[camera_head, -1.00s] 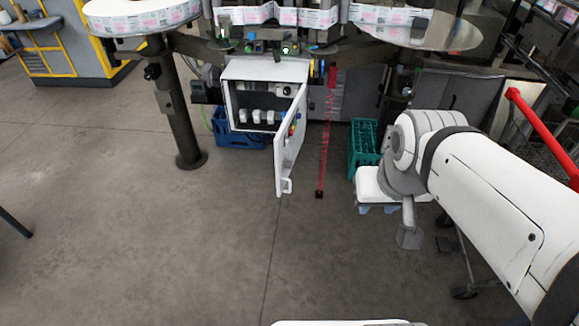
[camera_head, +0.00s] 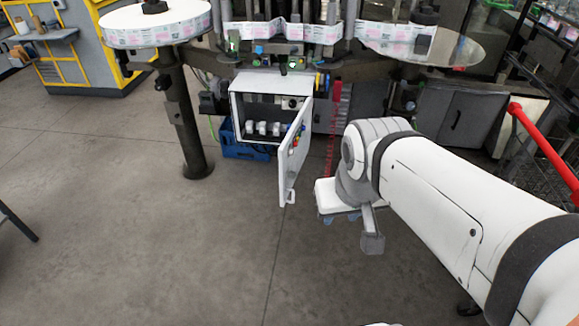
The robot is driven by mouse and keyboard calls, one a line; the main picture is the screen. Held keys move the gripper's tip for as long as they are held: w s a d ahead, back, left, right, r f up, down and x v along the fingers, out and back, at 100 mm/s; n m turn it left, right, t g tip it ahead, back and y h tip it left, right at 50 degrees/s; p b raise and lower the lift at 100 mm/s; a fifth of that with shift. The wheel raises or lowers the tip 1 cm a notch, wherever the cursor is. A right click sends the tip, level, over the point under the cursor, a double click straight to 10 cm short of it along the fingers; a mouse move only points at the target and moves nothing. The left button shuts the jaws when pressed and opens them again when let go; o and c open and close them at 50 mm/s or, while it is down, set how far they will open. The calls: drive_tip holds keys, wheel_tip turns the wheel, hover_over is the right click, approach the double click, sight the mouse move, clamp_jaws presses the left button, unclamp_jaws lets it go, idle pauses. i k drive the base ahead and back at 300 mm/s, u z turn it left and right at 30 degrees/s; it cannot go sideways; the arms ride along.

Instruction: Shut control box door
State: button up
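The white control box (camera_head: 270,83) stands low under the machine, with its front open. Inside show a row of pale components and a dark interior. Its white door (camera_head: 292,165) is hinged on the box's right side and swung wide open toward me. The door has coloured buttons on its face and a small handle (camera_head: 289,197) at its lower free end. My gripper (camera_head: 340,218) is right of the door, apart from it in the picture, below my white arm.
A blue crate (camera_head: 243,150) sits beneath and behind the box. A dark machine leg (camera_head: 186,125) stands left of it. A red bar (camera_head: 543,150) and a wire cart (camera_head: 520,150) are at the right. The concrete floor in front is clear.

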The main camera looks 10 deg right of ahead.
sight(287, 163)
drive_tip(key=z, duration=0.05)
drive_tip(key=i, duration=1)
drive_tip(key=u, duration=0.05)
